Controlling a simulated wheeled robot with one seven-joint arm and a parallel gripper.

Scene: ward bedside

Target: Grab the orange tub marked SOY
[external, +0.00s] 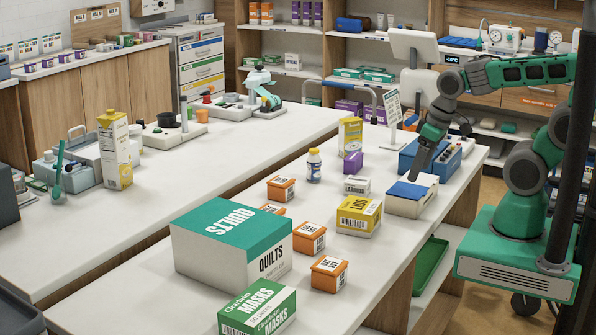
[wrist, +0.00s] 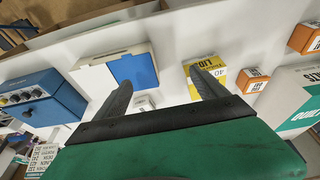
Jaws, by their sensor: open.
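Several orange tubs with white labels stand on the near counter: one at the back (external: 281,188), one partly hidden behind the QUILTS box (external: 272,209), one in the middle (external: 309,238) and one nearest (external: 328,274). The label print is too small to read, so I cannot tell which is marked SOY. My gripper (external: 414,178) is over the white box with a blue top, to the right of the tubs and apart from them. In the wrist view my gripper (wrist: 160,80) is open and empty, and two orange tubs show at right (wrist: 252,80) (wrist: 305,37).
A yellow LIDS box (external: 358,215) stands between the tubs and the blue-topped box (external: 411,196). A large QUILTS box (external: 230,247) and a green MASKS box (external: 257,310) stand left of the nearer tubs.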

